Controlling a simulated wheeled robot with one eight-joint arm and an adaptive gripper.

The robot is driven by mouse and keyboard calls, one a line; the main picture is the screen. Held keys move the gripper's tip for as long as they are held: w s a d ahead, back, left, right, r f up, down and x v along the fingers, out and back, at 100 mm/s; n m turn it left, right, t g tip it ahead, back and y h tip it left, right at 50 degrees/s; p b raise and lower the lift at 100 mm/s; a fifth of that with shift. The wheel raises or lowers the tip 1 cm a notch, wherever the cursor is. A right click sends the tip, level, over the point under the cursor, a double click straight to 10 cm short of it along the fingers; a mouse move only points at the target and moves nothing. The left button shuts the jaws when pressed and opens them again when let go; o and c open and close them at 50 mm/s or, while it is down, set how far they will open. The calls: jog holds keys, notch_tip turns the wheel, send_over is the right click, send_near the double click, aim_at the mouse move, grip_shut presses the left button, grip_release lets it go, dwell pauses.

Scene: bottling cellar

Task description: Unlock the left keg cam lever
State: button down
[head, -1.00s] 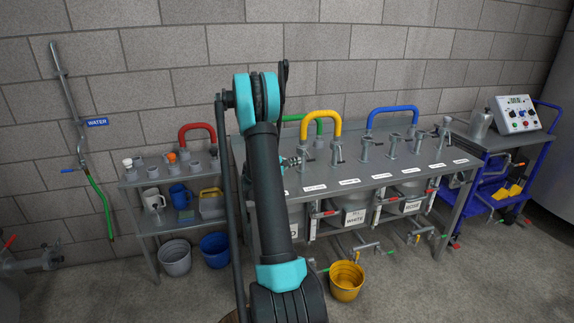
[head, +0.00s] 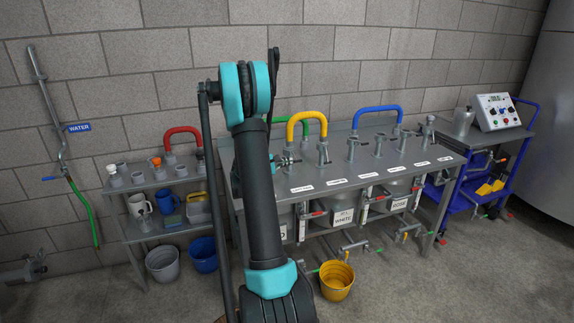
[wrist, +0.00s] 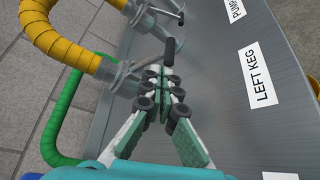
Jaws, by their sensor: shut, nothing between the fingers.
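In the wrist view my gripper (wrist: 160,78) is shut and empty, its roller-tipped fingers together over the bench top. A dark-ended lever (wrist: 170,50) lies just ahead of the fingertips; I cannot tell whether they touch it. The lever is by the metal fittings at the ends of the yellow hose (wrist: 62,40). The LEFT KEG label (wrist: 262,78) is on the bench to the right of the fingers. In the head view my gripper (head: 288,161) shows only in part beside my arm, close to the fittings at the bench's left end.
The steel bench (head: 400,180) carries several upright fittings. A green hose (wrist: 62,125) loops left of the fingers in the wrist view. A blue hose (head: 377,108) arches farther right. A yellow bucket (head: 337,282) stands on the floor before the bench. A side shelf (head: 180,230) is left.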

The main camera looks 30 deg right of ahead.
notch_tip(320, 180, up, 2)
jog(key=shift+w+r+n+g+y, duration=0.1)
jog(key=shift+n+g+y, duration=0.4)
jog(key=shift+n, duration=0.2)
jog(key=shift+r, duration=0.1)
jog(key=w+a+r, duration=0.1)
jog(key=a, duration=0.8)
jog(key=shift+w+a+r, duration=0.3)
jog(key=shift+w+r, duration=0.05)
jog(key=shift+r, duration=0.05)
dwell(0.4)
